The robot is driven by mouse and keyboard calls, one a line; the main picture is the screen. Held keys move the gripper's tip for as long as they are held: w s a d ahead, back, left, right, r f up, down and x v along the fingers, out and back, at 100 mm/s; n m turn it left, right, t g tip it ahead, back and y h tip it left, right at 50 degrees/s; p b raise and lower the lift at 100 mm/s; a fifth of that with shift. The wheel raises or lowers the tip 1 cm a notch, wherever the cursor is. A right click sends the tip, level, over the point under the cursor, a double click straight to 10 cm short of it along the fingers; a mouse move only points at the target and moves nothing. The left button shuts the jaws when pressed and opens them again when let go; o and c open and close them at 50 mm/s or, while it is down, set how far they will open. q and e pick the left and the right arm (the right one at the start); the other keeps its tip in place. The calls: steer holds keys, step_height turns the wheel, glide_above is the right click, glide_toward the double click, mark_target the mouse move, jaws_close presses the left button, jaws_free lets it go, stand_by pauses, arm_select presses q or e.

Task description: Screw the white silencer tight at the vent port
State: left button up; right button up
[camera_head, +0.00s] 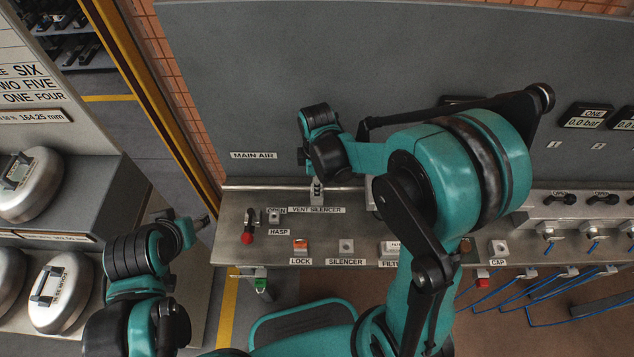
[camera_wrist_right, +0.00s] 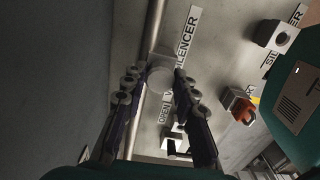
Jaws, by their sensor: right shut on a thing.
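My right gripper (camera_head: 317,188) points down at the back of the bench, just above the VENT SILENCER label (camera_head: 315,210). In the wrist view the right gripper (camera_wrist_right: 155,80) has its two fingers on either side of a pale, whitish piece, the white silencer (camera_wrist_right: 159,74), and is shut on it. The silencer stands beside the SILENCER lettering and a metal rail. The vent port is hidden under it, so I cannot tell how far its thread is in. My left gripper (camera_head: 203,222) is off the bench's left end, empty-looking; its jaws are too small to read.
A grey panel (camera_head: 270,90) rises behind. Blue hoses (camera_head: 510,290) hang at right. My right arm covers the bench's middle.

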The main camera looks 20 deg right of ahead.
steer(key=shift+f, duration=0.4)
steer(key=o, duration=1.2)
step_height(320, 180, up, 12)
steer(key=shift+r, duration=0.1)
steer(key=s+d+m+t, duration=0.1)
steer(key=s+m+t, duration=0.1)
steer(key=m, duration=0.3)
steer(key=s+d+m+t, duration=0.2)
steer(key=s+m, duration=0.3)
steer(key=s+d+r+m+t, duration=0.1)
steer(key=s+m+t, duration=0.2)
steer(key=m, duration=0.2)
steer(key=shift+s+d+r, duration=0.1)
steer(key=shift+s+d, duration=0.05)
steer(key=shift+d, duration=0.2)
